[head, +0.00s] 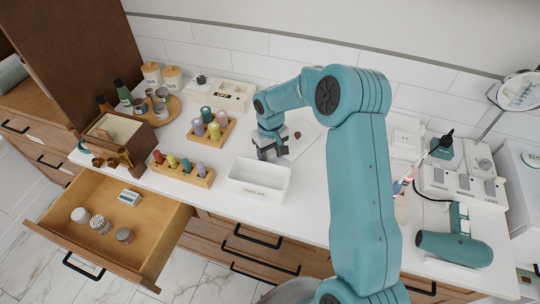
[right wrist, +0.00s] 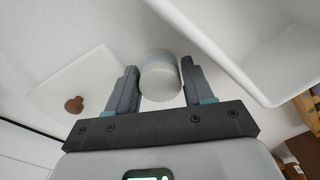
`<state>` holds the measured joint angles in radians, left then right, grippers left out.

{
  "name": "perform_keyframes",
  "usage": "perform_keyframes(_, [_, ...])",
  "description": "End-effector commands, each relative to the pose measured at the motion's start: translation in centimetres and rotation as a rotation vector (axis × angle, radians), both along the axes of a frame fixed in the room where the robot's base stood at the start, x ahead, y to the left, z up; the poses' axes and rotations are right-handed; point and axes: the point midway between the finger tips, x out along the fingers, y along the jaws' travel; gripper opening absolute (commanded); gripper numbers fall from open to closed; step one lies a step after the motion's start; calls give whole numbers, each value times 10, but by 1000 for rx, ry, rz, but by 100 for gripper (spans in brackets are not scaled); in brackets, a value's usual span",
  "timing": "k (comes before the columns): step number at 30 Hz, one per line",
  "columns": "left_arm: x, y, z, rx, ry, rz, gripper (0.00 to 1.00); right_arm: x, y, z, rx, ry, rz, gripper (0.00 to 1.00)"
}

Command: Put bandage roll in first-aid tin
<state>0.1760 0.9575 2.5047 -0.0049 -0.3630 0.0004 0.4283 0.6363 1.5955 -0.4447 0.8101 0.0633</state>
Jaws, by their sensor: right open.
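A white container (head: 258,190) with a small dark label, likely the first-aid tin, stands open on the counter. It shows at the upper right in the right wrist view (right wrist: 250,50). A pale lid with a brown knob (right wrist: 75,104) lies beside it. My right gripper (head: 268,155) is over the counter just behind the container. In the right wrist view, it (right wrist: 158,88) is open around a short white cylinder (right wrist: 160,75), likely the bandage roll, between its fingers. In the head view this roll is hidden by the gripper. My left gripper is out of view.
Wooden racks of coloured bottles (head: 183,172) stand left of the container. An open drawer (head: 105,250) at the lower left holds several small items. A hair dryer (head: 455,248) and a white organiser (head: 462,187) are at the right.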

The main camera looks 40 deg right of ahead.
Motion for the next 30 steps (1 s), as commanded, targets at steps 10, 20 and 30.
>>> perform_keyframes(10, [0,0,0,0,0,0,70,0,0,0,0,0,0,16])
perform_keyframes(20, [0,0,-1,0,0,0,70,0,0,5,-1,-1,0,16])
perform_keyframes(30, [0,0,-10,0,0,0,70,1,0,62,-2,-6,-1,16])
